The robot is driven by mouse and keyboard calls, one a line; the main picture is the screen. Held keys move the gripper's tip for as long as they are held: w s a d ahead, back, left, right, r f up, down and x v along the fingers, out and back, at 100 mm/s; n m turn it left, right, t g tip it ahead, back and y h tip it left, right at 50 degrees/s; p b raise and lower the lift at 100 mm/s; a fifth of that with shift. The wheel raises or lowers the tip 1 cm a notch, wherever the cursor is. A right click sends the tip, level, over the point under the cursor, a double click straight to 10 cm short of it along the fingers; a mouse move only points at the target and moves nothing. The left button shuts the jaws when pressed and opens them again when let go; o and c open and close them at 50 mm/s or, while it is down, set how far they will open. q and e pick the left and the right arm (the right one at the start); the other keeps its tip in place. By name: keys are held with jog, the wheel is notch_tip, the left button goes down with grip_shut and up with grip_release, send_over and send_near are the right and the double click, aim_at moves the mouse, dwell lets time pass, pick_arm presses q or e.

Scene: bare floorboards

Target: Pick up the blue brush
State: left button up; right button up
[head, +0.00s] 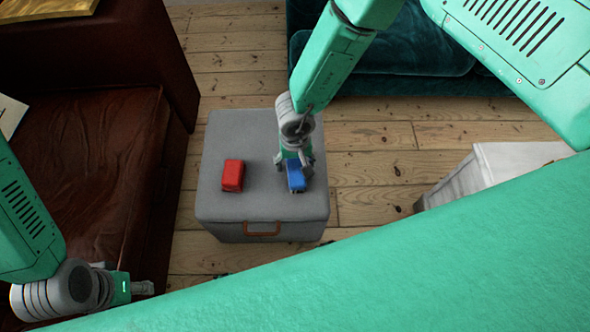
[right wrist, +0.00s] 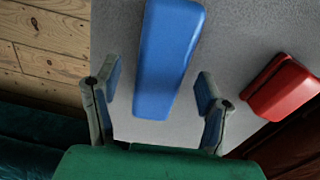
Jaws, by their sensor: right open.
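The blue brush (head: 296,175) lies on top of a grey fabric box (head: 240,206), right of its middle. It appears as a long blue block (right wrist: 168,55) in the right wrist view, with its near end between the finger tips. My right gripper (head: 297,162) is above the brush; its open fingers (right wrist: 160,90) stand apart on either side, with gaps to the brush. Whether the fingers are level with it is unclear. My left gripper (head: 142,288) is at the lower left, away from the box; its finger opening is too small to tell.
A red block-like object (head: 232,175) lies on the box, left of the brush; it also shows in the right wrist view (right wrist: 284,87). A brown leather sofa (head: 90,160) stands left, a teal sofa (head: 415,50) behind, a white piece of furniture (head: 480,175) right. Floorboards surround the box.

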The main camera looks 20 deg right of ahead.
aim_at(296, 164)
jog(key=shift+f, duration=0.4)
jog(key=shift+r, duration=0.1)
jog(key=c, duration=1.3)
notch_tip(296, 164, up, 10)
jog(key=p, duration=0.4)
jog(key=shift+o, duration=1)
jog(key=shift+d, duration=0.1)
